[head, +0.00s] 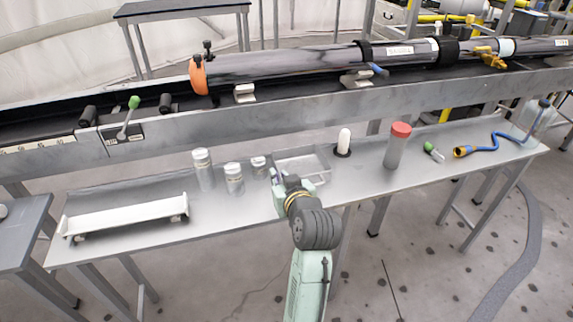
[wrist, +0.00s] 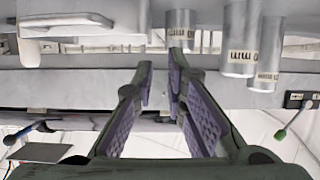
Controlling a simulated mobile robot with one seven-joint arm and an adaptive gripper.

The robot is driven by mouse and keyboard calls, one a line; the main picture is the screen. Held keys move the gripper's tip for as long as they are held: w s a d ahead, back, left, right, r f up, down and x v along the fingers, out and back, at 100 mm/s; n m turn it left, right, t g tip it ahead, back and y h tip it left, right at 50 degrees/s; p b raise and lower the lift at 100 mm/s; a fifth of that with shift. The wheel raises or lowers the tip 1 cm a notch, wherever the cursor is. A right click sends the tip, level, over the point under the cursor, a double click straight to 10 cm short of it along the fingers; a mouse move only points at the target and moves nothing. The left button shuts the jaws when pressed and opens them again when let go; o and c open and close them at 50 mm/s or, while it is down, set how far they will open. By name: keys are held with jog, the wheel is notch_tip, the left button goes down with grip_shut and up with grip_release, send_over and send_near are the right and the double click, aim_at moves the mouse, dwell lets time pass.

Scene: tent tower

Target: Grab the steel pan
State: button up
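The steel pan (head: 318,163) is a shallow rectangular tray on the metal bench, near the bench's middle in the head view. My gripper (head: 276,177) is at the pan's front left corner and hides part of it; I cannot tell whether they touch. The wrist view appears upside down and shows what looks like the pan's rim (wrist: 62,20) at upper left, outside the fingers. In that view my gripper (wrist: 160,78) is open, its purple pads apart with nothing held between them.
Several metal cylinders (head: 234,178) stand left of the pan, the smallest (head: 258,163) close to it. A white-topped item (head: 344,140) and a red-capped tube (head: 397,147) stand right. A white tray (head: 125,216) lies at far left. A long rail (head: 300,108) runs behind.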

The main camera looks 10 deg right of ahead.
aim_at(277, 169)
jog(key=w+f, duration=0.1)
jog(key=w, duration=0.1)
jog(key=w+d+f+p, duration=0.1)
jog(key=shift+w+f, duration=0.4)
jog(key=p+x, duration=0.1)
jog(key=x, duration=0.3)
jog(key=shift+w+d+p, duration=0.1)
jog(key=shift+w+p, duration=0.2)
jog(key=shift+w, duration=0.15)
jog(key=shift+w+f, duration=0.35)
jog(key=shift+w, duration=0.2)
jog(key=shift+c, duration=0.5)
grip_shut()
jog(key=shift+r, duration=0.1)
